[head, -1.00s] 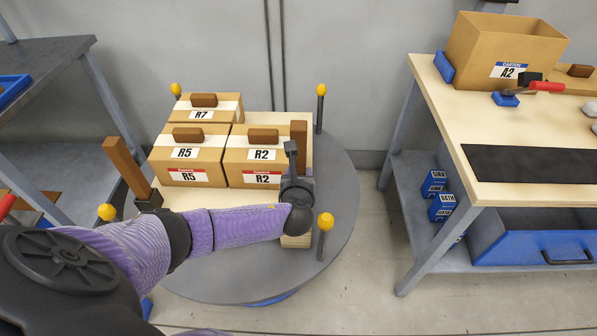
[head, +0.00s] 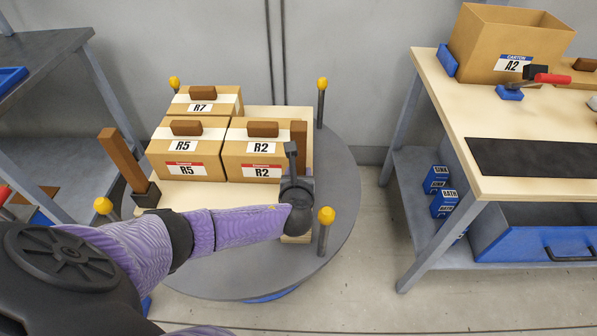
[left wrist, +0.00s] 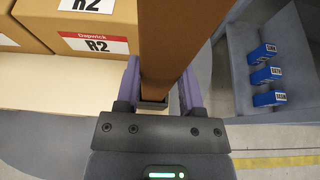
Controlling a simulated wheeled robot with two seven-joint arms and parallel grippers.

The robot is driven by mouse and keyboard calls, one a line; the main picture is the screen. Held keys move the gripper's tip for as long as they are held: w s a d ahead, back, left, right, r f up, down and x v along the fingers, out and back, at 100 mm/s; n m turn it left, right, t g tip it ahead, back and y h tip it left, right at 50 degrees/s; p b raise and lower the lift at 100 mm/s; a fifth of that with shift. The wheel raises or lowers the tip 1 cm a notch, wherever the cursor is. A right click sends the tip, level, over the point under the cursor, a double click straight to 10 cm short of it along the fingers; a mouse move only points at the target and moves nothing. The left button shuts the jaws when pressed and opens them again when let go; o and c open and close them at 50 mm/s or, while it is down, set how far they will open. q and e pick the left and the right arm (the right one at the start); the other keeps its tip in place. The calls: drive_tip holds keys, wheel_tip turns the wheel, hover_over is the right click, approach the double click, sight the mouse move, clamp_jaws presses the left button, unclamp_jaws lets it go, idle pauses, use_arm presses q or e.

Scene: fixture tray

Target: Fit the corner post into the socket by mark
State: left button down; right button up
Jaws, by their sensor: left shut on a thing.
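My left gripper (head: 297,186) is shut on a brown corner post (head: 299,137) at the right edge of the pale board on the round table. In the left wrist view the post (left wrist: 172,45) stands between the two purple fingers (left wrist: 160,88). Its lower end is at a dark square socket (left wrist: 153,103), with the socket's near rim showing. I cannot tell how deep it sits. A second brown post (head: 121,158) leans to the left in a black socket (head: 146,194) at the board's left side. I cannot make out a mark by the sockets. My right gripper is not in view.
Cartons labelled R7 (head: 222,99), R5 (head: 178,159) and R2 (head: 238,160) stand on the board (head: 190,197), close left of the held post. Yellow-topped pegs (head: 326,217) ring the round table (head: 336,180). A workbench (head: 436,110) with carton A2 (head: 490,55) stands at the right.

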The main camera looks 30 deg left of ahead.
use_arm(q)
drive_tip(key=shift+f+b, duration=0.55)
drive_tip(key=shift+f, duration=0.25)
drive_tip(key=shift+f, duration=0.1)
drive_tip(key=shift+a+f+b, duration=0.15)
drive_tip(key=shift+f+b, duration=0.55)
drive_tip(key=shift+f, duration=0.2)
drive_tip(key=c, duration=0.6)
unclamp_jaws()
drive_tip(key=shift+c, duration=0.2)
drive_tip(key=shift+o, duration=1.2)
drive_tip(key=shift+d+r, duration=0.1)
drive_tip(key=shift+d, duration=0.1)
drive_tip(key=shift+o, duration=1.3)
drive_tip(key=shift+r, duration=0.15)
